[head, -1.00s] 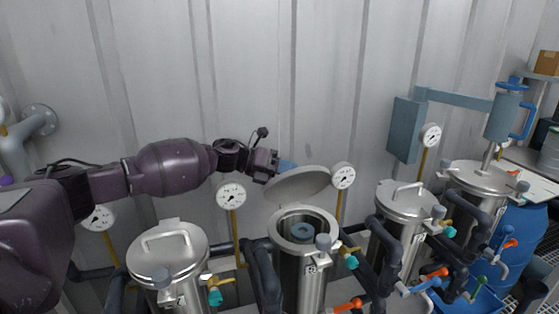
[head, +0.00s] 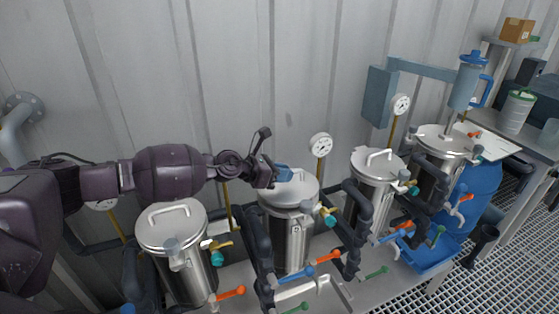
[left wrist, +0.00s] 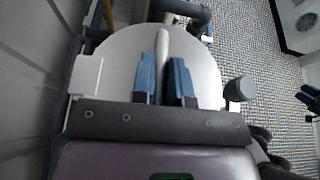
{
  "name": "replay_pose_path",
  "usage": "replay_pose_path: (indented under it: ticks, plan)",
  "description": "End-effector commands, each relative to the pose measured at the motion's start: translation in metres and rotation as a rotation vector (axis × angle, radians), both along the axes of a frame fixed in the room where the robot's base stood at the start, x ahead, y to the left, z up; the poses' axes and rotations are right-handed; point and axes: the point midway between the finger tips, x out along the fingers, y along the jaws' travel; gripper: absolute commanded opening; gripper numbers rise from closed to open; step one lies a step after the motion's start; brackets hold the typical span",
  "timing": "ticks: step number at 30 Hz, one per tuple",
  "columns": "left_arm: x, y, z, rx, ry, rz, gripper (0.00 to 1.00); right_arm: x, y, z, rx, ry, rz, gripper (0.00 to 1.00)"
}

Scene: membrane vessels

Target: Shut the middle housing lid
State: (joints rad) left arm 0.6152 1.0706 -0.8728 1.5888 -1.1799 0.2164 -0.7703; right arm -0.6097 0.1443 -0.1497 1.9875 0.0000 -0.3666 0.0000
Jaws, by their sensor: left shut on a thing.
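The middle housing (head: 293,240) is a steel vessel, and its round lid (head: 300,191) now lies flat, or very nearly flat, over its mouth. I cannot make out any gap at the rim. My left gripper (head: 283,174) comes in from the left, and its blue fingers are at the lid handle. In the left wrist view the two blue fingers (left wrist: 163,80) are on either side of the pale handle bar (left wrist: 164,50), shut on it, above the pale lid disc (left wrist: 205,75). The handle is mostly hidden in the head view.
A lidded vessel (head: 172,226) stands to the left; two more (head: 378,166) (head: 440,143) stand to the right. Pressure gauges (head: 320,146), dark pipes and coloured valve handles (head: 327,257) crowd around them. A ribbed wall is close behind. A blue drum (head: 478,190) stands at right.

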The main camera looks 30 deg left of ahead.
Motion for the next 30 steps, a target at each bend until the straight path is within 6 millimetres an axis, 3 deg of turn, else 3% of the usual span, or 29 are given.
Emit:
replay_pose_path:
  ticks: [10,25,26,30]
  plan:
    - [-0.005,-0.006,-0.013,-0.002,0.005,-0.001,0.0,0.011,0.002,0.014,0.0,-0.026,0.005,0.43]
    - [-0.008,-0.008,-0.018,-0.003,0.012,-0.004,0.0,0.005,0.001,0.01,0.001,-0.012,0.002,0.43]
    - [-0.008,-0.008,-0.018,-0.003,0.013,-0.003,0.18,0.004,0.001,0.009,0.002,-0.01,0.001,0.43]
    - [-0.007,-0.007,-0.017,-0.003,0.01,-0.003,0.39,0.001,0.001,0.007,0.003,-0.002,-0.001,0.43]
